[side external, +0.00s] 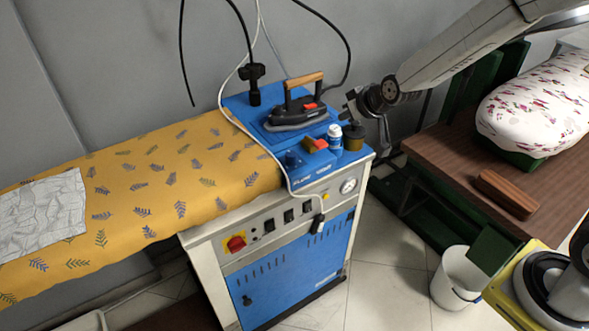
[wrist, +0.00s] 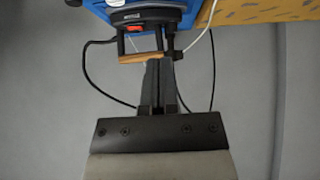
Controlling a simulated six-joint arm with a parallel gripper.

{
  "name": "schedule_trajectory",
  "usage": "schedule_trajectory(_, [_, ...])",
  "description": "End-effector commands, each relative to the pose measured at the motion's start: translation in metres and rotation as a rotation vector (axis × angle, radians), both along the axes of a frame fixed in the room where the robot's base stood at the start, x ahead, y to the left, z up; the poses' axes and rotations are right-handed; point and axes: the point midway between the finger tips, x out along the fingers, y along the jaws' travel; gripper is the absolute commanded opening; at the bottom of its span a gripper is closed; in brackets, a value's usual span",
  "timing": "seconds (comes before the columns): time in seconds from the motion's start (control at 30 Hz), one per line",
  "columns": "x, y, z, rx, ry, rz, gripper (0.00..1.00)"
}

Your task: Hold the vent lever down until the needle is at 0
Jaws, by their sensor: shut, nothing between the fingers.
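The pressure gauge (side external: 348,186) is a small round white dial at the right end of the station's front panel. Its needle is too small to read. A black handle-like piece (side external: 318,224) hangs at the front panel below and left of the gauge; I cannot tell whether it is the vent lever. My gripper (side external: 351,107) is in the air to the right of the iron, apart from the gauge and panel. In the wrist view my gripper (wrist: 160,65) has its fingers together and empty, with the iron's wooden handle (wrist: 140,58) beyond them.
The iron (side external: 297,113) stands on the blue top of the ironing station (side external: 300,255). A blue-and-white can (side external: 335,138) and a dark jar (side external: 354,138) stand at its right corner. A yellow leaf-patterned board (side external: 165,175) extends left. Cables hang behind.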

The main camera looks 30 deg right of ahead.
Motion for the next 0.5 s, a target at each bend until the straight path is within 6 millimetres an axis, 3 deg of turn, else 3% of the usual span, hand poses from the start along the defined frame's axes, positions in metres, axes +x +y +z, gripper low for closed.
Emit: schedule_trajectory(0.5, [0.0080, 0.0000, -0.0090, -0.001, 0.002, 0.001, 0.00])
